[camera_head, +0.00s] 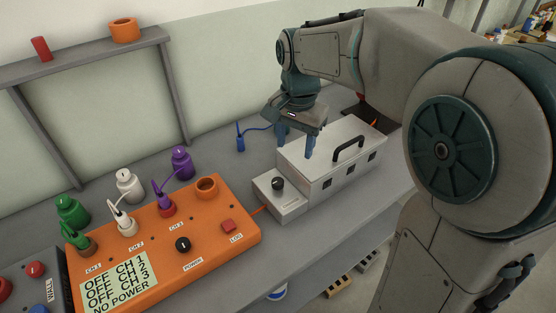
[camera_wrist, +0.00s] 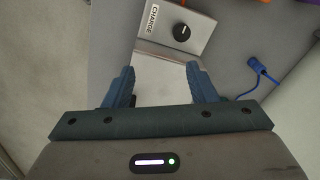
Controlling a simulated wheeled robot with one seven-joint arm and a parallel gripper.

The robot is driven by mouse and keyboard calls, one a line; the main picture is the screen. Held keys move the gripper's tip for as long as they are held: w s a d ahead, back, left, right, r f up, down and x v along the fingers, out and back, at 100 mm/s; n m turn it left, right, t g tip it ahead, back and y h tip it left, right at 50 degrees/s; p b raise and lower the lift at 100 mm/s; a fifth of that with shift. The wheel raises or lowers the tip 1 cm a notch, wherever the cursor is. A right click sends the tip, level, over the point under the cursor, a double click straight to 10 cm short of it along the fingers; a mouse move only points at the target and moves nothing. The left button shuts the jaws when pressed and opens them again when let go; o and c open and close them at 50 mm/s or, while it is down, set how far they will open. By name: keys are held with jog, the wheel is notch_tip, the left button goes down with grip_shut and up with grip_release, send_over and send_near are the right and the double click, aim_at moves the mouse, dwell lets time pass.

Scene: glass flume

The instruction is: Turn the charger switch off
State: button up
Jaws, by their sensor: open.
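The charger (camera_head: 325,165) is a light grey box with a black handle on top, standing on the grey bench. A lower grey section at its left end carries a black round knob, the charger switch (camera_head: 278,184), above a small label. The wrist view shows the switch (camera_wrist: 181,32) with a white pointer line, beside a label that seems to read CHARGE (camera_wrist: 152,20). My gripper (camera_head: 296,142) is open and empty, pointing down above the charger box, behind and right of the switch. Its two blue fingers (camera_wrist: 160,85) show apart in the wrist view, with the switch beyond their tips.
An orange panel (camera_head: 215,249) with a POWER knob, red LOG button and several plugs stands left of the charger. Its display reads OFF for CH 1 to 3 and NO POWER. A blue plug (camera_head: 240,143) on a cord lies behind. A shelf (camera_head: 80,57) stands against the wall.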

aim_at(279, 180)
jog(key=w+a+f+m, duration=0.2)
jog(key=w+a, duration=0.1)
jog(key=a, duration=0.1)
jog(key=shift+g, duration=0.3)
jog(key=f, duration=1.2)
jog(key=shift+w+d+f+b, duration=0.2)
jog(key=shift+d+f+b, duration=0.1)
jog(key=shift+f+b, duration=0.1)
jog(key=shift+c, duration=0.3)
jog(key=c, duration=0.9)
